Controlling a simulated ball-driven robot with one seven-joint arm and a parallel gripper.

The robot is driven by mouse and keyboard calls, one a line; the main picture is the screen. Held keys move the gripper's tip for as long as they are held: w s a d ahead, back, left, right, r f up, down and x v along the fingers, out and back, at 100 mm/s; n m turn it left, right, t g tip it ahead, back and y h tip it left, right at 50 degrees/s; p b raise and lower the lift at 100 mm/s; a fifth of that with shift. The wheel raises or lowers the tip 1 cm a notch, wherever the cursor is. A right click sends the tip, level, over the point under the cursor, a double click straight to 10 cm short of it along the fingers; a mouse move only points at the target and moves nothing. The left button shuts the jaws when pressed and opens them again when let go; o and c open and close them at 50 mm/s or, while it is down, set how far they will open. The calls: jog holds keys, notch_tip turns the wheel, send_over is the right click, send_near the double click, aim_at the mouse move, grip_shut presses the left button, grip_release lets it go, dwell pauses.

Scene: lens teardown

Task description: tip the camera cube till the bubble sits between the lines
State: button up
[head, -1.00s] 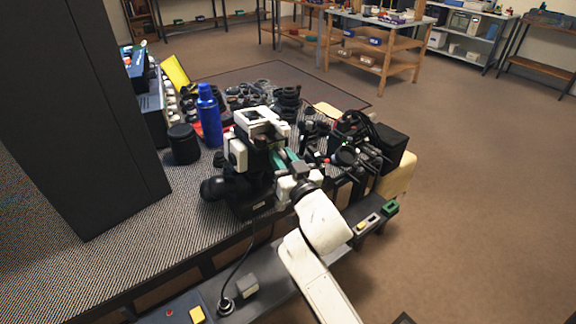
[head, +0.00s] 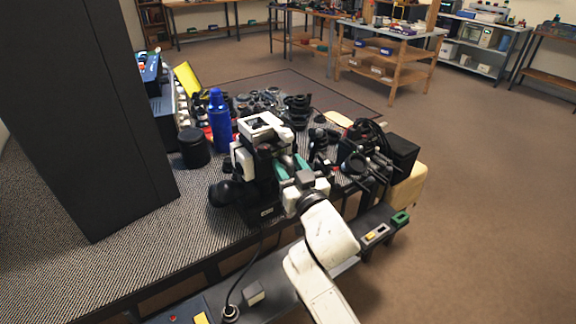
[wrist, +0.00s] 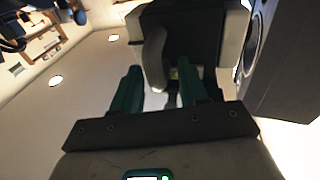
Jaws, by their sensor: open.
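A white-and-black boxy device, which I take for the camera cube (head: 264,127), sits on a black stand at the front of the bench. My gripper (head: 292,162) is just right of the stand, below the cube's white top. In the wrist view my gripper (wrist: 159,70) has its two green fingers apart. A grey rounded lever or knob (wrist: 155,58) shows between the fingertips, under a dark block with pale sides. I cannot tell whether the fingers touch it. The bubble and its lines cannot be made out in either view.
A blue bottle (head: 220,122) and a black canister (head: 194,148) stand left of the device. Black lens parts crowd the bench behind and to the right. A tall dark cabinet (head: 95,110) blocks the left. Striped bench top (head: 140,235) is bare at the front left.

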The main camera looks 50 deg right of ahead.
jog(key=b+v, duration=0.1)
jog(key=v, duration=0.9)
jog(key=shift+s+a, duration=0.15)
jog(key=shift+a, duration=0.05)
jog(key=s+a+f+n+g+y+p, duration=0.1)
jog(key=s+a+f+g+y+p, duration=0.2)
jog(key=s+f+g, duration=0.4)
jog(key=s+a+f+n+g+y+p, duration=0.2)
jog(key=s+a+f+g+y, duration=0.15)
jog(key=f, duration=0.55)
jog(key=s+a+f+n+g+y+p, duration=0.1)
jog(key=s+a+f+n+g+y, duration=0.1)
jog(key=s+g, duration=0.3)
jog(key=shift+s+a+p, duration=0.3)
jog(key=shift+s+a, duration=0.55)
jog(key=shift+s, duration=0.25)
dwell(1.1)
